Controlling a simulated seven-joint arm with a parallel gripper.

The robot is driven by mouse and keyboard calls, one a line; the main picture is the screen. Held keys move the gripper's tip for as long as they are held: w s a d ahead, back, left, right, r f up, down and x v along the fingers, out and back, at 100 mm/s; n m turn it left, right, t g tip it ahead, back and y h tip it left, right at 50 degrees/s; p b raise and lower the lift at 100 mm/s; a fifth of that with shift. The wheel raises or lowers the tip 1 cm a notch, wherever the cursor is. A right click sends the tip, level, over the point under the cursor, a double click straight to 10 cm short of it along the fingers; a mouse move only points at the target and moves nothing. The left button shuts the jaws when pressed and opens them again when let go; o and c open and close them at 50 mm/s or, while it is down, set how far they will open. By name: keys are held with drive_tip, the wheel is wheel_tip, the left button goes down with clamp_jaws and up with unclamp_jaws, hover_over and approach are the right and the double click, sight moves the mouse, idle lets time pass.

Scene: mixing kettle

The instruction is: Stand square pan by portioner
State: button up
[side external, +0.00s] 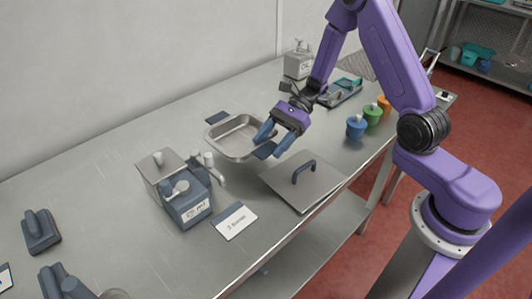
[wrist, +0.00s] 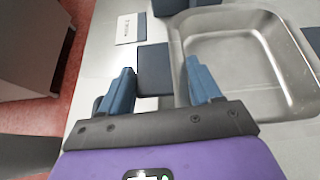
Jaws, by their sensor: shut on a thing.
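The square pan (side external: 240,133) is a shallow empty metal tray with dark blue grip tabs on opposite sides. It also shows in the wrist view (wrist: 250,62). My gripper (side external: 264,138) is shut on the near tab (wrist: 154,70), with the blue fingers on either side of it. The pan looks level; I cannot tell whether it touches the table. The portioner (side external: 187,205), a blue-grey box with a metal hopper, a spout and a volume label, stands left of and nearer than the pan, apart from it.
A flat metal lid (side external: 285,178) with a blue handle lies near the front edge. A white label card (side external: 235,221) lies beside the portioner. Blue, green and orange pots (side external: 356,126) stand at right. Another dispenser (side external: 298,64) stands at back. The table (side external: 100,175) left of the portioner has bare room.

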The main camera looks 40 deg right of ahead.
drive_tip(key=shift+f, duration=2.1)
drive_tip(key=o, duration=1.5)
